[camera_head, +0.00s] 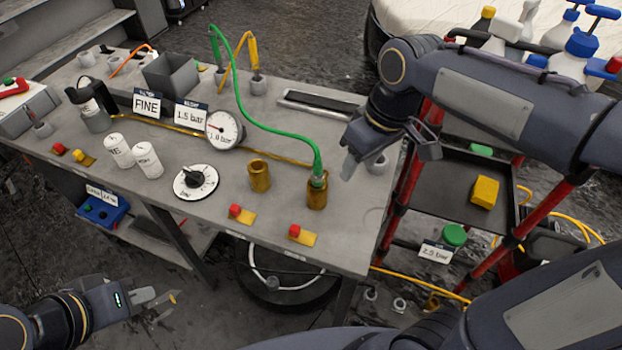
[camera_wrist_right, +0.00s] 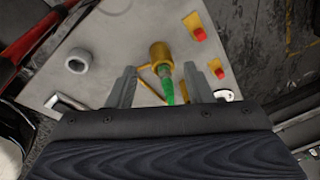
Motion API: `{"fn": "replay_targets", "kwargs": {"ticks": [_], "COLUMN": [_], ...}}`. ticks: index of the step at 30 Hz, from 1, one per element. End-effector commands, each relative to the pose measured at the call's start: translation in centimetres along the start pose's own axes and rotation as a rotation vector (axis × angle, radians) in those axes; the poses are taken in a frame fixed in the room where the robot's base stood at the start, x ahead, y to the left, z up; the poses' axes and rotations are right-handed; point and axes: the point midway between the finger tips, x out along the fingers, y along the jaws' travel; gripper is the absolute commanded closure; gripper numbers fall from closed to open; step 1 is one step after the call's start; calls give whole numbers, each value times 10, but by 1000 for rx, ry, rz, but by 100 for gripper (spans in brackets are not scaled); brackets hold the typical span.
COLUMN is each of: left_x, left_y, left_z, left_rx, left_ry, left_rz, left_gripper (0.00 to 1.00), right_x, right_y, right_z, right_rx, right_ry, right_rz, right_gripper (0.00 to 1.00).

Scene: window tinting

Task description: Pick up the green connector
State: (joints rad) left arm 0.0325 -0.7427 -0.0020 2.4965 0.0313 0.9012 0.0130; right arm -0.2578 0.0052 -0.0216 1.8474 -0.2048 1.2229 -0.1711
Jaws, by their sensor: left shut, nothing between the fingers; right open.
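The green connector (camera_head: 318,178) is at the end of a green hose and sits upright in a brass socket (camera_head: 316,196) near the table's right front edge. My right gripper (camera_head: 385,162) is open above the table, to the right of the connector and apart from it. In the right wrist view the green connector (camera_wrist_right: 167,88) and the brass socket (camera_wrist_right: 159,55) show between the two open fingers, beyond their tips. My left gripper (camera_head: 160,299) is shut and empty, low in front of the table at the left.
A second brass socket (camera_head: 259,175) stands empty to the left. Red buttons on yellow bases (camera_head: 301,235) line the front edge. A round dial (camera_head: 196,181), a gauge (camera_head: 223,128) and white canisters stand further left. A cart (camera_head: 455,180) with red posts is at the right.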

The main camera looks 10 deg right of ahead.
Motion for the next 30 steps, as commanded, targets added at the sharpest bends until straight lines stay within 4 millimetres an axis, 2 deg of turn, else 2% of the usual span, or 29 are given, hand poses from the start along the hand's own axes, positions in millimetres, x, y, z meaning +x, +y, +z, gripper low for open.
{"fn": "replay_targets", "kwargs": {"ticks": [1,3,6,9,20,27,30], "left_x": [4,7,8,9,8,4,4], "left_y": [-2,-3,-4,-4,-4,-2,-2], "left_z": [2,3,4,5,4,2,2], "left_rx": [0,0,0,0,0,0,0], "left_ry": [0,0,0,0,0,0,0], "left_rz": [0,0,0,0,0,0,0], "left_gripper": [100,100,100,100,100,100,100], "right_x": [12,22,32,39,74,108,116], "right_y": [-2,-5,-10,-14,-10,-4,-4], "right_z": [-21,-44,-67,-79,-79,-77,-76], "right_rx": [-65,-138,-211,-250,-264,-263,-263], "right_ry": [-49,-102,-155,-185,-199,-199,-197], "right_rz": [15,39,65,80,85,85,85], "right_gripper": [53,53,53,53,53,53,53]}}
